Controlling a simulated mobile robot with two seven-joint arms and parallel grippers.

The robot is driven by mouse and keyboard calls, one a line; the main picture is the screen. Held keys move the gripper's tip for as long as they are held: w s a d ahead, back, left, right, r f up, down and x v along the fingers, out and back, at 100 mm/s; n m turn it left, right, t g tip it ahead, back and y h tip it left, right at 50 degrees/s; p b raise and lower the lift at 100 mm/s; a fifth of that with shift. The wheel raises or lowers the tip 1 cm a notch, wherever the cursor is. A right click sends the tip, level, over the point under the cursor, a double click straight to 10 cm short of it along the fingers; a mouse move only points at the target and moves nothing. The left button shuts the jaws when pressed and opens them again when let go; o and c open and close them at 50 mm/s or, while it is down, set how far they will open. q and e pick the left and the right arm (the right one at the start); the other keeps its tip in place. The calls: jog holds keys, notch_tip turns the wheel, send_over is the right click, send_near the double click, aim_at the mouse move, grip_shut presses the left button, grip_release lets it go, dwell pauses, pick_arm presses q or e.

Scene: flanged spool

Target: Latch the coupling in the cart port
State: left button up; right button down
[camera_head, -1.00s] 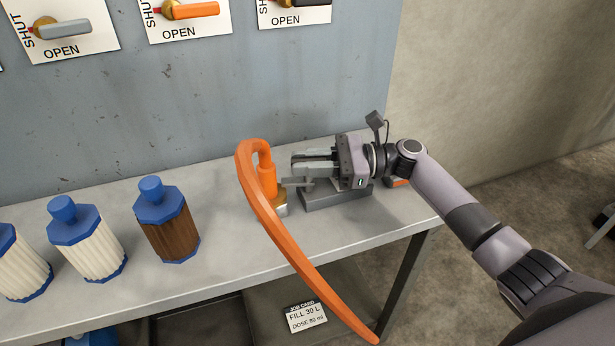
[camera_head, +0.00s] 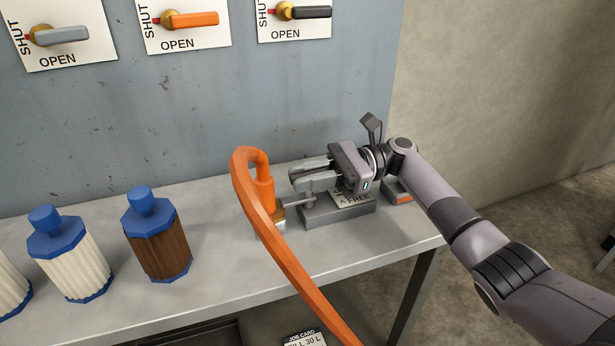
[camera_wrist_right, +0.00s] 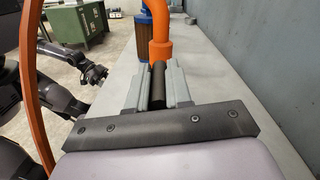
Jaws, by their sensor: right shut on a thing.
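The orange hose (camera_head: 264,220) arches up and bends down into an orange coupling (camera_head: 265,192), which stands upright in a brass-coloured port (camera_head: 277,212) on the bench. The coupling also shows in the right wrist view (camera_wrist_right: 160,50), just beyond the fingertips. My right gripper (camera_head: 305,182) is beside the coupling, on its right. It is shut on a dark round bar (camera_wrist_right: 157,84) lying between its fingers. Whether the coupling is latched cannot be told. My left gripper (camera_wrist_right: 95,73) is small and far off in the right wrist view; its jaws are unclear.
A grey block (camera_head: 335,211) with a FREE label sits under my right gripper. Valve levers hang on the wall behind. The hose drapes over the bench's front edge.

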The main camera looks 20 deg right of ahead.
jog(key=c, duration=1.1)
grip_release()
jog(key=shift+a, duration=0.1)
jog(key=shift+o, duration=0.2)
jog(key=d, duration=0.7)
jog(key=shift+w+d+b, duration=0.1)
jog(key=shift+w+b, duration=0.1)
jog(key=shift+b, duration=0.15)
jog(key=shift+d, duration=0.1)
